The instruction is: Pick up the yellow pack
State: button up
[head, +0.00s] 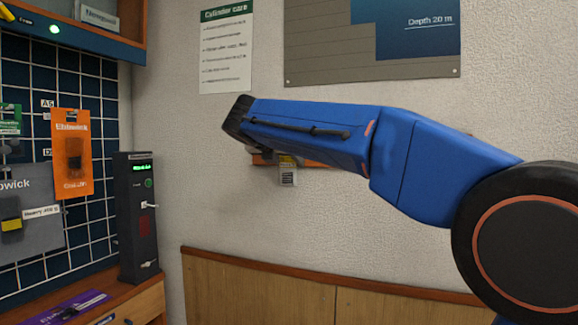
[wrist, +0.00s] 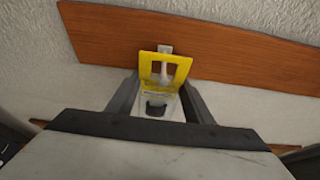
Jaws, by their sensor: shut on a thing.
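The yellow pack (wrist: 177,61) has a yellow top with cut-outs and a clear lower part with something dark inside. In the wrist view it sits between the two fingers of my gripper (wrist: 158,104), which is shut on it. Its top lies in front of a wooden rail on the wall, by a small pale peg. I cannot tell whether the peg still passes through the pack.
A wooden rail (wrist: 240,45) runs along the wall behind the pack. At left in the head view are a grid board with an orange pack (head: 72,150), a dark box with a green display (head: 138,215) and a wooden counter (head: 140,303). Posters hang above my arm.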

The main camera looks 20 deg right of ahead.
jog(key=s+a, duration=1)
jog(key=s, duration=0.4)
jog(key=shift+a, duration=0.1)
